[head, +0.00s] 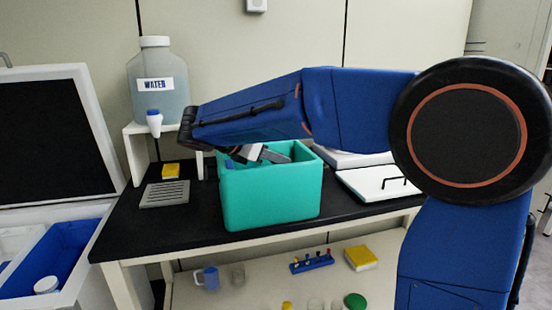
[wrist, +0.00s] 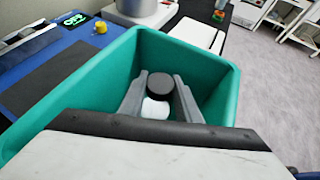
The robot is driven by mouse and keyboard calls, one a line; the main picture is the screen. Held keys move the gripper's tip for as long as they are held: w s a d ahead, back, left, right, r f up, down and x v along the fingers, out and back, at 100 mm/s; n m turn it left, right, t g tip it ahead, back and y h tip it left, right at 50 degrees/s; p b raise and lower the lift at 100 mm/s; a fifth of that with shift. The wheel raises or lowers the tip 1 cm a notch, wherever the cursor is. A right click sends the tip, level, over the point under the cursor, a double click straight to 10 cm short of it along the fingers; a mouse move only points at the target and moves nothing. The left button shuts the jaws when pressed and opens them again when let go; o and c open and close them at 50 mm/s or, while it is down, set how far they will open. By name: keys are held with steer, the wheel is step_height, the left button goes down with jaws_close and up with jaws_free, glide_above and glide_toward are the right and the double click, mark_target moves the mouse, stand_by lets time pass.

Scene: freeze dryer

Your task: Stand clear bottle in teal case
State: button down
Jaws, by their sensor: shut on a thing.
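The teal case (head: 270,200) stands open on the black bench top. In the wrist view its wall (wrist: 212,68) surrounds my fingers. My gripper (wrist: 162,97) reaches down into the case and is shut on a bottle with a black cap (wrist: 160,84) and a pale body (wrist: 156,108). The bottle is between the two grey fingers, inside the rim. Its base is hidden, so I cannot tell whether it touches the case floor. In the head view the arm and the case's front wall hide the bottle.
A water jug (head: 156,85) with a spigot stands on a white stand left of the case. A white lid with a black handle (head: 380,182) lies to the right.

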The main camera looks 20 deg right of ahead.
steer(key=c, duration=1.3)
jaws_free()
steer(key=shift+f, duration=0.1)
steer(key=shift+c, duration=0.2)
steer(key=shift+s+a+r, duration=0.1)
steer(key=shift+a+r, duration=0.15)
steer(key=shift+r, duration=0.05)
steer(key=v, duration=1.1)
steer(key=shift+a, duration=0.25)
steer(key=shift+s+r, duration=0.1)
steer(key=shift+s, duration=0.05)
